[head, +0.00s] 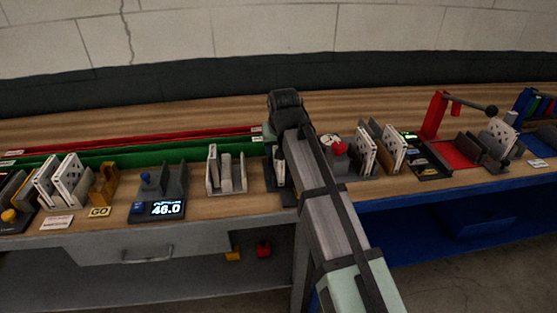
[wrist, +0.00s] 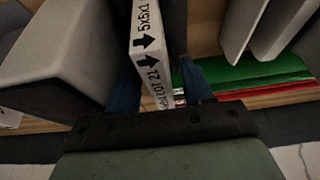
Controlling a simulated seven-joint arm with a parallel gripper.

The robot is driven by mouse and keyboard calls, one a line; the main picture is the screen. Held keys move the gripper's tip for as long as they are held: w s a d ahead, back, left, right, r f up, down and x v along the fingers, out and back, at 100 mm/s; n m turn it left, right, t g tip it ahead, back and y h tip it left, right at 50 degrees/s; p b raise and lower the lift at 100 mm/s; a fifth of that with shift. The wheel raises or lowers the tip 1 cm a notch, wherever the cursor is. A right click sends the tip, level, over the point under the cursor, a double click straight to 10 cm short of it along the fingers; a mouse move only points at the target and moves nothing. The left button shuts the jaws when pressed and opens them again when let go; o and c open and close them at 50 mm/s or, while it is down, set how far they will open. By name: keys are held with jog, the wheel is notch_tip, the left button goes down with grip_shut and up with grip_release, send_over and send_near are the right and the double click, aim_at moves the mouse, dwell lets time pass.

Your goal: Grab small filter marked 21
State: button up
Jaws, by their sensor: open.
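A thin white filter box (wrist: 148,45) stands on edge in the wrist view, its narrow side toward the camera. It is printed "5x5x1", with two black arrows and a partly hidden word ending in "21". My gripper (wrist: 160,88) is open, with one blue finger on each side of this filter. I cannot tell whether either finger touches it. In the head view my gripper (head: 279,158) is down at a dark holder (head: 285,197) in the middle of the bench, and my arm hides most of the filter there.
A grey block (wrist: 65,60) stands close left of the filter; pale panels (wrist: 270,30) stand to the right.

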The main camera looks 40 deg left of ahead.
grip_shut()
dwell(0.3)
jog(key=shift+r, duration=0.1)
